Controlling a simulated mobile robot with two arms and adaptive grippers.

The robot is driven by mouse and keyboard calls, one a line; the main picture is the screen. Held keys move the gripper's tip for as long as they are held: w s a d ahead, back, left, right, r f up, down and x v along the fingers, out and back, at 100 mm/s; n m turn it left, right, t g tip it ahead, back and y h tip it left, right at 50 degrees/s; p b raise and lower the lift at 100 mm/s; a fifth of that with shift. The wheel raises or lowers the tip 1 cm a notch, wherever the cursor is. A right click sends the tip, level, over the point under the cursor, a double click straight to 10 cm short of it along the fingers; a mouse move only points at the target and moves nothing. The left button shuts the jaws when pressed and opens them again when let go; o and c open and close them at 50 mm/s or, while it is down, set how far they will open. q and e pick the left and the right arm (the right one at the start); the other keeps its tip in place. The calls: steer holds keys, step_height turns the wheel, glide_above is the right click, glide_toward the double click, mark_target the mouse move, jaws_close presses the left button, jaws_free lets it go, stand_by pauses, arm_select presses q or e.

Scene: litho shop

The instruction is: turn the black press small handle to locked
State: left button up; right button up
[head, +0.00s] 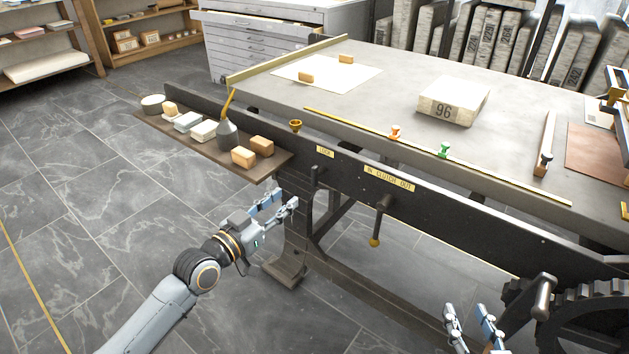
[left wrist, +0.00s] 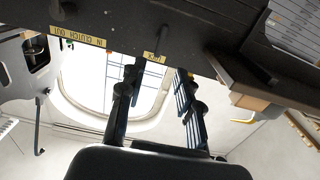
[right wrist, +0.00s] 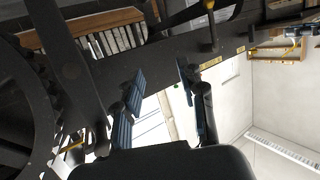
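The black press (head: 450,215) has a side rail with a small LOCK plate (head: 325,151) and an IN CLUTCH OUT plate (head: 389,178). A small black handle (head: 314,177) hangs just below and left of the LOCK plate. My left gripper (head: 281,203) is open and empty, left of and slightly below this handle, apart from it. My right gripper (head: 470,322) is open and empty at the lower right, far from the handle.
A longer clutch lever (head: 382,208) with a brass knob hangs right of the small handle. A gear wheel (head: 590,310) and crank stand near my right gripper. The floor at left is clear.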

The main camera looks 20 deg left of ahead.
mark_target(313, 176)
arm_select(q)
steer(key=b+x, duration=0.1)
steer(key=x, duration=0.5)
steer(key=shift+w+d, duration=0.1)
steer(key=shift+w, duration=0.3)
steer(key=b+x, duration=0.1)
steer(key=x, duration=0.3)
steer(key=shift+w+d+f, duration=0.1)
steer(key=shift+w+d, duration=0.05)
steer(key=shift+w, duration=0.15)
steer(key=shift+w+d+b, duration=0.25)
steer(key=shift+w+b, duration=0.05)
steer(key=shift+w, duration=0.25)
arm_select(e)
step_height(313, 176, up, 12)
steer(key=a+t+y, duration=0.1)
steer(key=t+y, duration=0.1)
steer(key=t, duration=0.5)
steer(key=shift+a+f+y, duration=0.2)
steer(key=shift+a+y, duration=0.1)
steer(key=shift+a, duration=0.05)
arm_select(q)
steer(key=shift+c, duration=0.2)
jaws_close()
